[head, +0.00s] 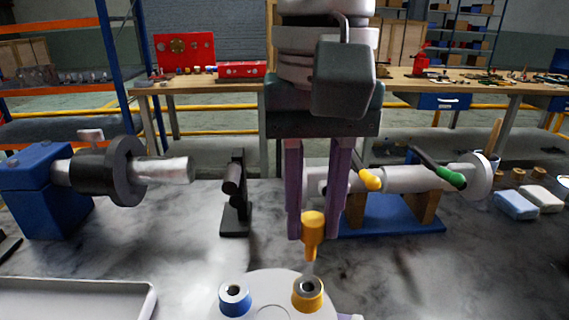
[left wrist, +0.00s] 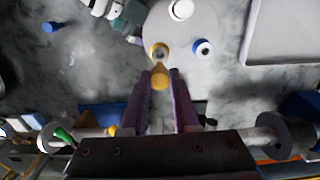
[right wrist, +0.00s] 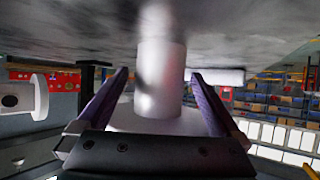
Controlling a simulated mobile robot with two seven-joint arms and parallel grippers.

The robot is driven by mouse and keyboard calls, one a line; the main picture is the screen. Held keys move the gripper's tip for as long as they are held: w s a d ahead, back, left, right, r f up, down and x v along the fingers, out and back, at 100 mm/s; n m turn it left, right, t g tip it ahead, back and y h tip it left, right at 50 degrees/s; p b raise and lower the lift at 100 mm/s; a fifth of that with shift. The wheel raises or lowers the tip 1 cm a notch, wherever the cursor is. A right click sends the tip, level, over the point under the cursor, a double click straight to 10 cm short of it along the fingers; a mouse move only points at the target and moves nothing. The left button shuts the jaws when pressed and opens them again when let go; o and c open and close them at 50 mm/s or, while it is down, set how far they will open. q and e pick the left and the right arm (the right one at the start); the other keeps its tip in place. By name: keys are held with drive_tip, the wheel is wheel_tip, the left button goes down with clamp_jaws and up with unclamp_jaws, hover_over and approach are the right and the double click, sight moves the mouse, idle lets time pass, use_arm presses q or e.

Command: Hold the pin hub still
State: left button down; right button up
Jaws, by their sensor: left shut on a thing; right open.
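The pin hub appears to be the pale round flange (head: 262,286) at the bottom of the head view, bearing a blue-ringed (head: 235,298) and a yellow-ringed socket (head: 308,293). The left wrist view shows the flange (left wrist: 182,36) with a white boss too. My left gripper (head: 314,234) is shut on a yellow-handled tool (head: 312,228). Its thin shaft points down at the yellow-ringed socket; I cannot tell whether it touches. My right gripper (right wrist: 159,76) is open, with its fingers either side of a pale cylinder (right wrist: 160,85), apparently the hub's neck. Contact there is unclear.
A blue block with a black-flanged shaft (head: 125,170) stands left, a dark upright stand (head: 236,205) beside it. A pale shaft on a blue base (head: 395,218) lies right, behind my left gripper. A grey tray (head: 75,297) is front left. Sponges (head: 515,205) lie far right.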

drive_tip(key=shift+w+a+f, duration=0.2)
drive_tip(key=shift+a, duration=0.15)
drive_tip(key=shift+c, duration=0.4)
idle(0.7)
clamp_jaws()
idle(0.8)
drive_tip(key=shift+r, duration=0.1)
idle(0.5)
